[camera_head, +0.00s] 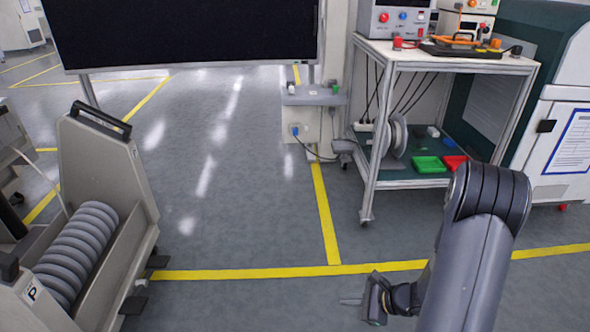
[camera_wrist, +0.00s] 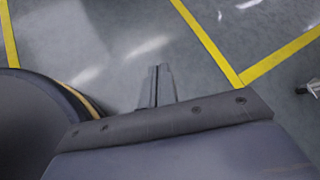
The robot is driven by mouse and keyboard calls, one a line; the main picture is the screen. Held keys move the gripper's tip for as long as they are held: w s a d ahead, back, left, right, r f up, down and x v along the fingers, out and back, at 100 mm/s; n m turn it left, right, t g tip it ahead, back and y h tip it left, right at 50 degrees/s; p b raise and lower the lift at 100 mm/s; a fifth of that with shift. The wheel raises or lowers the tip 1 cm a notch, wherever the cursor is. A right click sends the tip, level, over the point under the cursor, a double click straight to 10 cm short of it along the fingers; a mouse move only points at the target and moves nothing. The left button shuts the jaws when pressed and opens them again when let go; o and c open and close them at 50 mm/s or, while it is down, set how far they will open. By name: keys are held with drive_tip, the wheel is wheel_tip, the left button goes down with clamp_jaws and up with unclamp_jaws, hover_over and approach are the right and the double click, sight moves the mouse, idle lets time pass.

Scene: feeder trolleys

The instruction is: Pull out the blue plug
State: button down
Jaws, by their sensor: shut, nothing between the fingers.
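The blue plug (camera_head: 295,131) is small in the head view. It sits in a socket low on the pale post below a small grey shelf, with a dark cable running from it to the right towards the cart. My gripper (camera_head: 350,301) is low at the bottom of the head view, in front of the yellow floor line and well apart from the plug. In the wrist view my gripper (camera_wrist: 158,70) has its two fingers together over bare floor, with nothing between them. The plug does not show in the wrist view.
A metal cart (camera_head: 455,62) with instruments on top and bins below stands right of the post. A feeder trolley (camera_head: 105,160) with several grey reels is at the left. A black screen (camera_head: 185,30) stands at the back. The floor between is clear.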

drive_tip(key=w+d+f+m+t+h, duration=0.2)
drive_tip(key=d+f+m+t, duration=0.1)
drive_tip(key=d+f+m, duration=0.1)
drive_tip(key=w+d+f+m+t+h+p, duration=0.1)
drive_tip(key=w+d+f+m+t+h, duration=0.1)
drive_tip(key=d+f+m, duration=0.3)
drive_tip(key=d+m+t, duration=0.1)
drive_tip(key=d+m, duration=0.1)
drive_tip(key=d, duration=0.2)
drive_tip(key=shift+d+f+t, duration=0.3)
drive_tip(key=c, duration=2.1)
unclamp_jaws()
